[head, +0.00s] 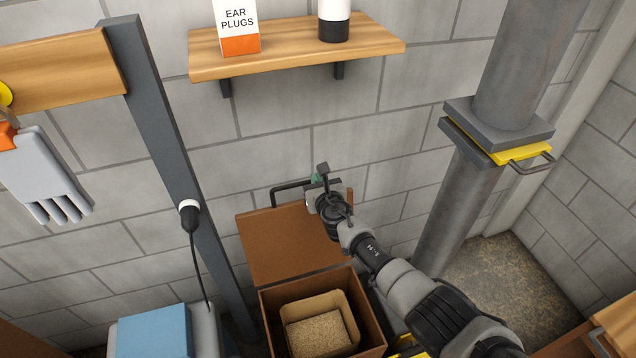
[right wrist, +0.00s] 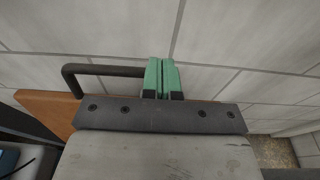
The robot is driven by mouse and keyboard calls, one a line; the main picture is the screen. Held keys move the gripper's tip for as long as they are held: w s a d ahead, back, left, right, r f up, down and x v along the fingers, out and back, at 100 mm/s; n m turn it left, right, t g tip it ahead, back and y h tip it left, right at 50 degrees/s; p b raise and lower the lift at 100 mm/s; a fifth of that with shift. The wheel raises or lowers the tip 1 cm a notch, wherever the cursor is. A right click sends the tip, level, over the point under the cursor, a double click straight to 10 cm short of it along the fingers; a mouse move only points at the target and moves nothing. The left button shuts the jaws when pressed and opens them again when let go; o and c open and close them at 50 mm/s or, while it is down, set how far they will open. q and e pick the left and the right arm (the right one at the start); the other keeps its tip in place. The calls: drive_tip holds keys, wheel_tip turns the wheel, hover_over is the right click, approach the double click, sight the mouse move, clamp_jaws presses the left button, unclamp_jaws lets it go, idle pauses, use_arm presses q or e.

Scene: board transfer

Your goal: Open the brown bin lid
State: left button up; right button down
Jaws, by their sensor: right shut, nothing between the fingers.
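The brown bin (head: 370,318) stands at the bottom centre of the head view, its inside exposed. Its brown lid (head: 285,248) is raised and tilted back toward the block wall, and its near edge meets the rear of the bin. A black bar handle (head: 286,187) is on the lid's far edge; it also shows in the right wrist view (right wrist: 105,70). My right gripper (head: 318,176) is at the lid's far edge, beside the handle's right end. Its green fingertips (right wrist: 162,78) are together with nothing between them. My left gripper is not in view.
Inside the bin is a tan container (head: 347,303) of granular material. A grey post (head: 165,130) with a black cable stands left. A pipe (head: 462,195) with a yellow slide plate (head: 512,153) stands right. A wooden shelf (head: 290,55) is above.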

drive_tip(key=p+v, duration=0.6)
drive_tip(key=v, duration=0.5)
drive_tip(key=s+d+f+m+g+h+b, duration=0.1)
drive_tip(key=s+d+f+m+g, duration=0.1)
drive_tip(key=s+d+f+m, duration=0.5)
drive_tip(key=s+d+f+m+g+h+b, duration=0.1)
drive_tip(key=s+f+m+g+h, duration=0.25)
drive_tip(key=f, duration=0.85)
drive_tip(key=s+d+f+m+g+y+b, duration=0.1)
drive_tip(key=s+d+f+m, duration=0.3)
drive_tip(key=s+f+m, duration=0.4)
drive_tip(key=s+d+f+m+g+b, duration=0.1)
drive_tip(key=s+f+m, duration=0.4)
drive_tip(key=s, duration=0.6)
drive_tip(key=s+d+f+m+g+h+b, duration=0.1)
drive_tip(key=s+d+f+m+g, duration=0.3)
drive_tip(key=s, duration=0.7)
drive_tip(key=s+d+f+m+g+b, duration=0.1)
drive_tip(key=s+d+f+m+g, duration=0.1)
drive_tip(key=s+f+m, duration=0.6)
drive_tip(key=s+d+m, duration=0.1)
drive_tip(key=s, duration=0.2)
drive_tip(key=shift+d+m+g, duration=0.3)
drive_tip(key=shift+m+g, duration=0.05)
drive_tip(key=shift+h, duration=0.25)
